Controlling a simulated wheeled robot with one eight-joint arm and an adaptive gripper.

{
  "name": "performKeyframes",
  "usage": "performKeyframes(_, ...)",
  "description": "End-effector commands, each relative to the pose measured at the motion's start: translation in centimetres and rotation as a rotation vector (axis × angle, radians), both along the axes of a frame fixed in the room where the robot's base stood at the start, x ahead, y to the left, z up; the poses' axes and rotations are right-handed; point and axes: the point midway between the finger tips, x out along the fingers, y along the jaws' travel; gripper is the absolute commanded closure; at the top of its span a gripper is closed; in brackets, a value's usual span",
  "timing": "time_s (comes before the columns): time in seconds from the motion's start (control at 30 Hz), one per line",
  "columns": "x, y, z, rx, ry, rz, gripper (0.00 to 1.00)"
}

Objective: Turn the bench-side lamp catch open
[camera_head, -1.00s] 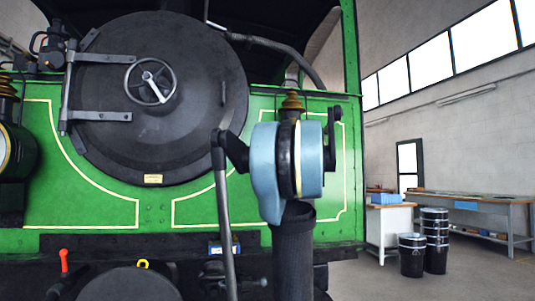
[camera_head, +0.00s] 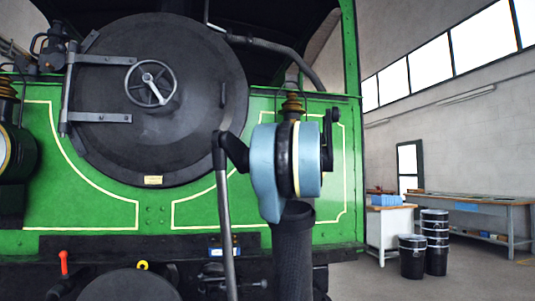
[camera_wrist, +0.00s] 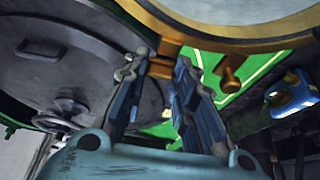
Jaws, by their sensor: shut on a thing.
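The lamp shows in the wrist view as a brass rim (camera_wrist: 235,46) around a pale glass at the top. A brass catch (camera_wrist: 162,67) hangs below the rim at its left part. My gripper (camera_wrist: 160,72) has its two blue-grey fingers on either side of this catch and is shut on it. A second brass knob (camera_wrist: 231,70) sticks out from the rim to the right of the fingers. My gripper and the catch are hidden there.
The round black smokebox door (camera_head: 160,95) with its handwheel (camera_head: 150,83) is left of my arm. A blue block (camera_wrist: 292,92) lies right of the fingers in the wrist view. Black bins (camera_head: 412,257) and a workbench (camera_head: 480,199) stand at the right, with clear floor before them.

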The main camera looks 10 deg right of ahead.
Motion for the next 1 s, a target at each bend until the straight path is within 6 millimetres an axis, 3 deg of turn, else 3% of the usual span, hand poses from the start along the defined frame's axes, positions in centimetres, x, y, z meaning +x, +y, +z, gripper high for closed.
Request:
performKeyframes(0.27,0.1,0.0,0.2,0.003,-0.002,-0.001,0.99)
performKeyframes(0.3,0.1,0.0,0.2,0.003,-0.002,0.0,0.68)
performKeyframes(0.37,0.1,0.0,0.2,0.003,-0.002,0.0,0.55)
performKeyframes(0.77,-0.2,-0.1,0.1,0.001,-0.001,-0.001,0.55)
performKeyframes(1.0,-2.7,-1.2,0.1,0.001,-0.001,-0.003,0.55)
